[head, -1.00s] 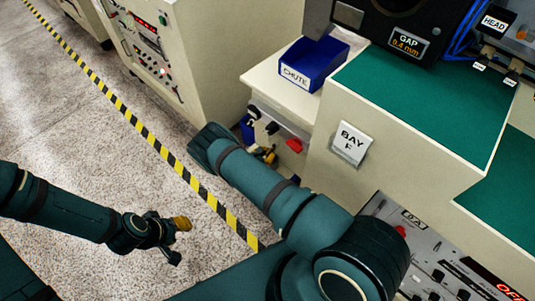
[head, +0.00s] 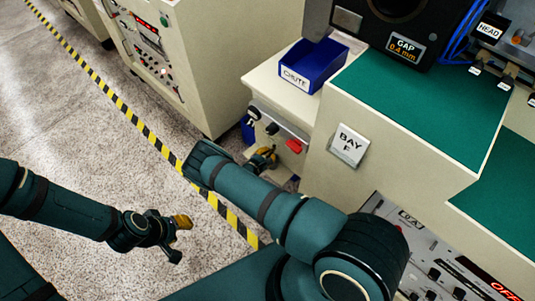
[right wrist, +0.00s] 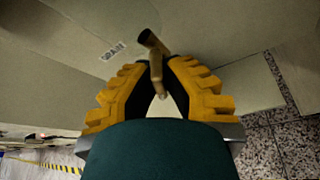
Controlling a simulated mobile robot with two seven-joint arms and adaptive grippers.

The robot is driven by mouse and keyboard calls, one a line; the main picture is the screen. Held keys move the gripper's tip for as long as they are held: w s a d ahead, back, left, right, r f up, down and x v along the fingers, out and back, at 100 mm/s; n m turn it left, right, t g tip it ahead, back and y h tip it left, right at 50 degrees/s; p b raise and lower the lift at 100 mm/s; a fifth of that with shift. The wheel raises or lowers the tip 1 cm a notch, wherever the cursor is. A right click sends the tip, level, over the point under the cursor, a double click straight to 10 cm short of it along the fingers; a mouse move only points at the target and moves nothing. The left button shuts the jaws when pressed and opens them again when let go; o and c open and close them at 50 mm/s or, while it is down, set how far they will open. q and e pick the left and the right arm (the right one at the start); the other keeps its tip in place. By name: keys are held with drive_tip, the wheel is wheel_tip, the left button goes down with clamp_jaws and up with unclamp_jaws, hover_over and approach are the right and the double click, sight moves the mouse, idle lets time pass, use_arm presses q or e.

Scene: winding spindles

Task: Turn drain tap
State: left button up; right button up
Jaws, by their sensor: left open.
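The drain tap (right wrist: 156,66) is a bronze-brown stub with a lever; in the right wrist view it sits by the panel's DRAIN label (right wrist: 112,51). My right gripper (right wrist: 161,68) has its yellow-backed fingers on either side of the lever, and the dark pads look closed on it. In the head view this gripper (head: 264,158) is at the low front panel of the bench; my forearm is close by and the tap is hard to make out there. My left gripper (head: 181,238) is open and empty above the floor at lower left.
A blue chute bin (head: 314,63) stands on the bench above the panel. A red part (head: 294,145) is on the panel right of my right gripper. The BAY F plate (head: 349,145) is on the cabinet side. Open floor and a striped tape line (head: 109,93) lie to the left.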

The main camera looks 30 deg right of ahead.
drive_tip(key=o, duration=0.5)
drive_tip(key=shift+c, duration=0.2)
drive_tip(key=v, duration=1.2)
drive_tip(key=shift+d, duration=0.1)
